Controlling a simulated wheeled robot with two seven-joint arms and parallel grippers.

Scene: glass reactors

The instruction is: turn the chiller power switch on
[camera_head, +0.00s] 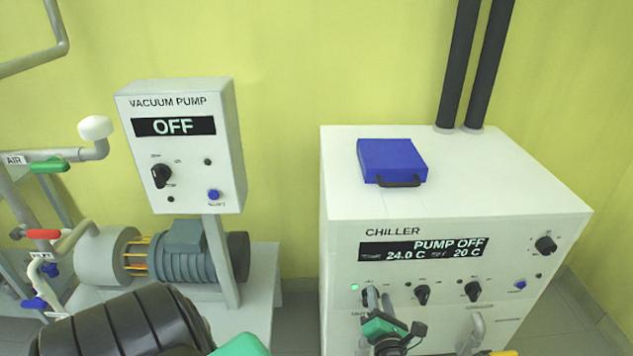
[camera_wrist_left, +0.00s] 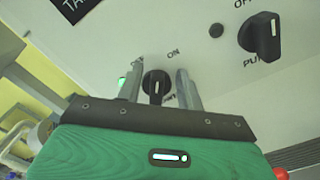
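The chiller (camera_head: 450,190) is a white box at the right in the head view. Its display (camera_head: 420,249) is lit and reads PUMP OFF, 24.0 C and 20 C. The power switch is a black knob (camera_wrist_left: 155,84) with ON printed above it in the left wrist view. A green lamp (camera_head: 355,287) glows beside it. My left gripper (camera_head: 378,296) is at the panel's lower left, its fingers (camera_wrist_left: 159,82) on either side of the knob with narrow gaps. It hides the knob in the head view. I cannot see my right gripper.
Other black knobs (camera_head: 422,294) (camera_head: 473,291) sit right of the power switch. A pipe hook (camera_head: 476,328) protrudes below them. A blue case (camera_head: 391,160) lies on the chiller. The vacuum pump box (camera_head: 180,145), reading OFF, stands at left.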

